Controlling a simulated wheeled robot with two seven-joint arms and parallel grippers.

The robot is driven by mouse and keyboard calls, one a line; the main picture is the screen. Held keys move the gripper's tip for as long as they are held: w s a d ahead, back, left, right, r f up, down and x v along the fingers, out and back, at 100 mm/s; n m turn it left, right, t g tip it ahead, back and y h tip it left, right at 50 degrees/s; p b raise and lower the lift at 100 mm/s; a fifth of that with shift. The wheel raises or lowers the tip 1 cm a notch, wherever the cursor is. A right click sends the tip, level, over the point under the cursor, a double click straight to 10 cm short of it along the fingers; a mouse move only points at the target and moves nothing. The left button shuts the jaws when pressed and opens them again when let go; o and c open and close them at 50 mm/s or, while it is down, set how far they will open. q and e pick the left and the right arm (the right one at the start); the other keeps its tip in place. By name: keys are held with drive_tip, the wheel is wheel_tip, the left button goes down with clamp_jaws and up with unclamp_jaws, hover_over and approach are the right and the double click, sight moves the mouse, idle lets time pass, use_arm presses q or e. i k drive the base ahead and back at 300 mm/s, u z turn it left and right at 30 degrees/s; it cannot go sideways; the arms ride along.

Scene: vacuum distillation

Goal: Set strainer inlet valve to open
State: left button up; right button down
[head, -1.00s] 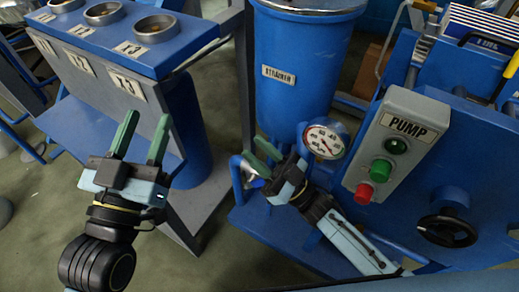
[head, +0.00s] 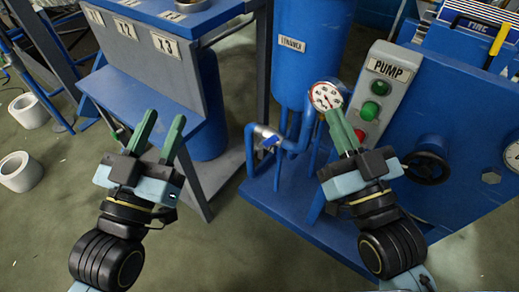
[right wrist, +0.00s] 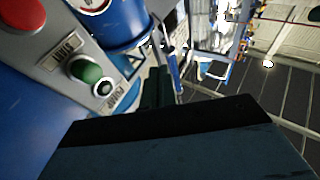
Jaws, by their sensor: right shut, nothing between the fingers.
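The strainer (head: 308,60) is a blue upright vessel with a white label at the back centre of the head view. Below it, a blue pipe loop carries a small valve with a silver-and-blue handle (head: 267,139). The handle's exact setting is too small to tell. My right gripper (head: 338,113) is shut and empty, right of the valve and apart from it, with its tips in front of the gauge's lower edge. Its dark green fingers also show in the right wrist view (right wrist: 157,88). My left gripper (head: 166,114) is open and empty, left of the valve.
A round gauge (head: 325,95) stands right of the valve. The grey pump box (head: 383,90) has green and red buttons. A black handwheel (head: 427,162) is at the right. A blue bench (head: 140,90) stands left. Open floor (head: 225,240) lies in front.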

sight(274, 138)
drive_tip(key=u, duration=0.8)
drive_tip(key=k, duration=1.1)
drive_tip(key=u, duration=1.55)
drive_tip(key=i, duration=0.45)
drive_tip(key=z, duration=0.65)
drive_tip(key=i, duration=1.35)
drive_tip(key=z, duration=1.55)
drive_tip(key=i, duration=0.35)
drive_tip(key=z, duration=0.35)
